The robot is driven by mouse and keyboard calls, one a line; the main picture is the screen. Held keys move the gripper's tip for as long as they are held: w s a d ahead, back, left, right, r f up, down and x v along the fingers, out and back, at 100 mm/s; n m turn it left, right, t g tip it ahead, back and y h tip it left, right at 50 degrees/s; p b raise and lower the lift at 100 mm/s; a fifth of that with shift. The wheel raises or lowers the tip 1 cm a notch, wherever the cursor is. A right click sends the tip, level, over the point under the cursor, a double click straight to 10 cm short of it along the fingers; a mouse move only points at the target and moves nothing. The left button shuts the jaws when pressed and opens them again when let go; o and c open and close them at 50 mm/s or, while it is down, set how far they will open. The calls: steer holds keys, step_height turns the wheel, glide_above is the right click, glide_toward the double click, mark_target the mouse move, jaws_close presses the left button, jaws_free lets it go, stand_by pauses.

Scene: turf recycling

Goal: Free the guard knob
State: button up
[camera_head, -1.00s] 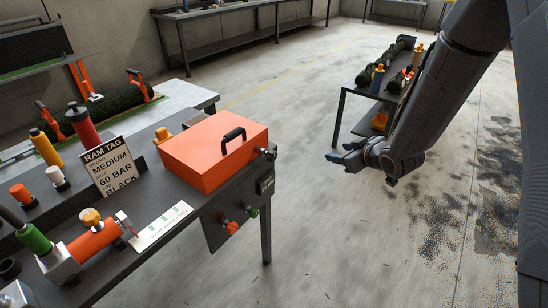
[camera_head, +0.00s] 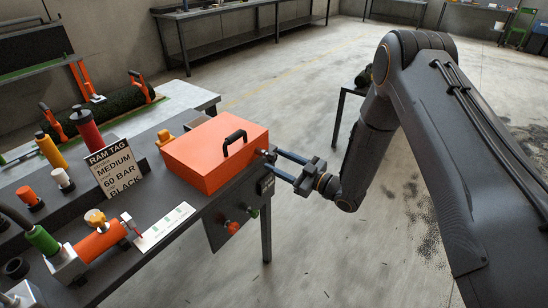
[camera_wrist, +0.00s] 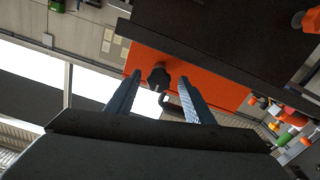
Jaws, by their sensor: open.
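The guard is an orange box-shaped cover (camera_head: 216,158) with a black handle on top, on the dark bench. It also shows in the wrist view (camera_wrist: 218,84). The black guard knob (camera_head: 267,155) sticks out of the cover's right end. In the wrist view the knob (camera_wrist: 158,77) lies between the two fingertips, just beyond them. My gripper (camera_head: 280,164) is open, its two blue fingers pointing left at the knob. In the wrist view my gripper (camera_wrist: 160,88) holds nothing. Whether a finger touches the knob I cannot tell.
A panel with red and green knobs (camera_head: 232,226) hangs from the bench front below the cover. A sign reading "RAM TAG MEDIUM 60 BAR BLACK" (camera_head: 115,172) stands left of the cover. An orange cylinder (camera_head: 97,241) lies at the front left. Open floor lies right of the bench.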

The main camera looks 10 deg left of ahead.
steer(key=shift+x, duration=1.15)
steer(key=c, duration=1)
steer(key=shift+d, duration=0.1)
steer(key=shift+c, duration=0.2)
